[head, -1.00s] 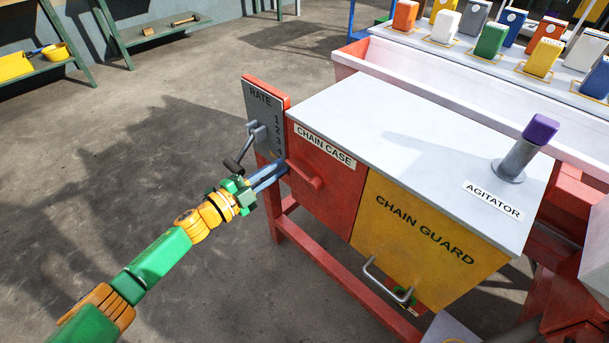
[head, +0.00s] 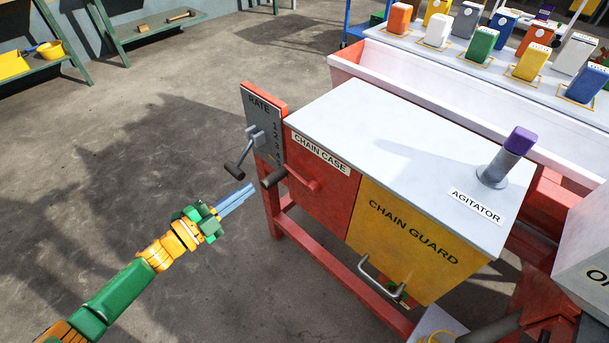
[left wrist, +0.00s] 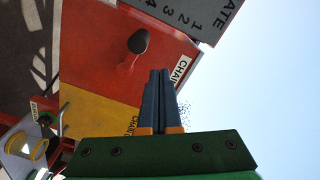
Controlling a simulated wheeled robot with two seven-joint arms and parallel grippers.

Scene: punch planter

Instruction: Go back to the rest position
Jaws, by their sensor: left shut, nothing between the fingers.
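My left gripper (head: 249,190) is in the head view, left of the planter and clear of it. Its two blue fingers are closed together with nothing between them. The left wrist view also shows the closed fingers (left wrist: 160,75), with the planter beyond them. The red chain case (head: 318,185) has a dark-gripped handle (head: 272,178) standing out from it toward the gripper. It shows in the left wrist view as a dark knob (left wrist: 138,42). The grey rate plate (head: 262,125) with its lever (head: 240,165) is just above. My right gripper is not seen.
The yellow chain guard (head: 400,235) has a metal handle (head: 378,283). The agitator lever (head: 508,158) stands on the white lid (head: 400,130). A long white trough (head: 440,88) and seed packets (head: 483,45) are behind. The floor (head: 120,170) left of the planter is open.

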